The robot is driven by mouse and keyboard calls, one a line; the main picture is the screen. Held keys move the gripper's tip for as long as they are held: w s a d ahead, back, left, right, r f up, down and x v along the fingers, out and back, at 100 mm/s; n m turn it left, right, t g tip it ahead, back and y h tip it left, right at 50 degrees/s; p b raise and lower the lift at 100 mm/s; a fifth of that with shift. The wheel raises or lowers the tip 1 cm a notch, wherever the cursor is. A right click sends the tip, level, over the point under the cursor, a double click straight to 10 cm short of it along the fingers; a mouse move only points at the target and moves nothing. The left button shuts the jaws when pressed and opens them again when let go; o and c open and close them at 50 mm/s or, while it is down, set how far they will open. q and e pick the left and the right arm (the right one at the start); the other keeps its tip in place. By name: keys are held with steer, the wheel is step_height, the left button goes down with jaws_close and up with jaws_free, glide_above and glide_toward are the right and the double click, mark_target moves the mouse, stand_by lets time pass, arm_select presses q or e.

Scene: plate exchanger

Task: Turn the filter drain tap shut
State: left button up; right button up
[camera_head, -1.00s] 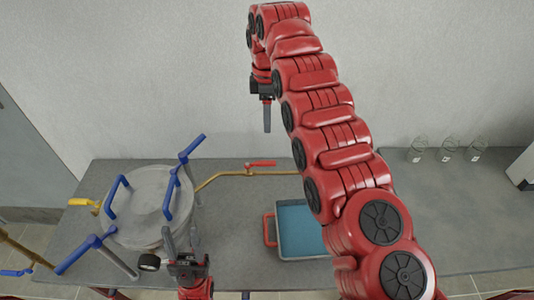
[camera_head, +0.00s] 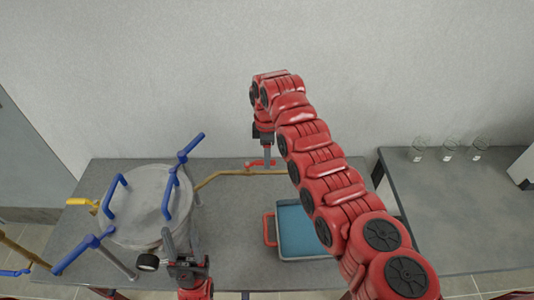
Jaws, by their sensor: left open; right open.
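A brass pipe (camera_head: 215,177) runs right from the round grey filter vessel (camera_head: 140,215) and carries a tap with a red lever (camera_head: 256,163). The lever lies roughly along the pipe. My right gripper (camera_head: 267,158) points down at the lever, its fingers overlapping it in the view. I cannot tell whether they touch it, and they partly hide it. It is open. My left gripper (camera_head: 182,241) is open and empty in front of the vessel's right side. A yellow handle (camera_head: 80,201) is at the vessel's left. A blue-handled tap (camera_head: 15,272) is at the lower left.
The vessel has blue clamp handles (camera_head: 185,150) sticking out. A blue tray (camera_head: 298,230) with a red handle stands on the grey bench (camera_head: 230,225), below the pipe. Several glass flasks (camera_head: 449,149) stand on the right bench.

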steer(key=shift+f, duration=0.65)
jaws_close()
stand_by(1.0)
